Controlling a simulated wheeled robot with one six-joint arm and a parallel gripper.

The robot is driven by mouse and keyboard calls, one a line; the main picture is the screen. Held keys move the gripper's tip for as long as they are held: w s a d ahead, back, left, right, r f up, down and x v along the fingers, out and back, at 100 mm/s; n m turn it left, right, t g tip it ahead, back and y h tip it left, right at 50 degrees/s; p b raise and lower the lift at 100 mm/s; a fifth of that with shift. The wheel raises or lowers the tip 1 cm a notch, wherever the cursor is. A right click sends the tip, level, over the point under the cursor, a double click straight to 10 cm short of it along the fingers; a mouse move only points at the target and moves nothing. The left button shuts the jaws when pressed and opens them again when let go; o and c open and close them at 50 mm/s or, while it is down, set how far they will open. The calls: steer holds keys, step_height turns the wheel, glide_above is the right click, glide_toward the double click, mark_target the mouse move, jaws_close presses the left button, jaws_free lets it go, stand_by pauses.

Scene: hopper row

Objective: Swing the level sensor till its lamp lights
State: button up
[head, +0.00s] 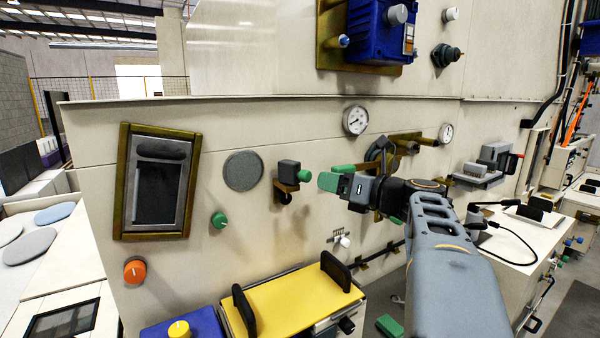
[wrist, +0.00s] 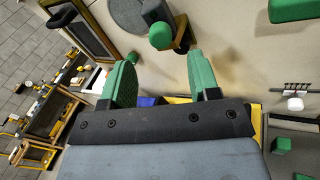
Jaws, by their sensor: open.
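A small dark box with a green round end, on a brass bracket on the pale panel, looks like the level sensor (head: 289,171). I cannot make out a lit lamp on it. In the wrist view the sensor (wrist: 160,36) shows its green end beyond the fingertips, near the top. My gripper (head: 333,181) has green fingers and is to the right of the sensor in the head view, apart from it. In the wrist view the gripper (wrist: 160,72) stands open with nothing between its fingers.
A grey disc (head: 243,171), a green knob (head: 219,220) and an orange knob (head: 137,270) are on the panel to the left. A yellow-topped tray (head: 290,302) with black handles juts out below. A gauge (head: 356,120) and a blue box (head: 375,35) are above.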

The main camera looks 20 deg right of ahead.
mark_target(309, 176)
steer(key=p+x, duration=0.1)
steer(key=x, duration=0.8)
steer(key=shift+w+p, duration=0.2)
steer(key=shift+p, duration=0.1)
steer(key=shift+a, duration=0.1)
steer(key=c, duration=0.6)
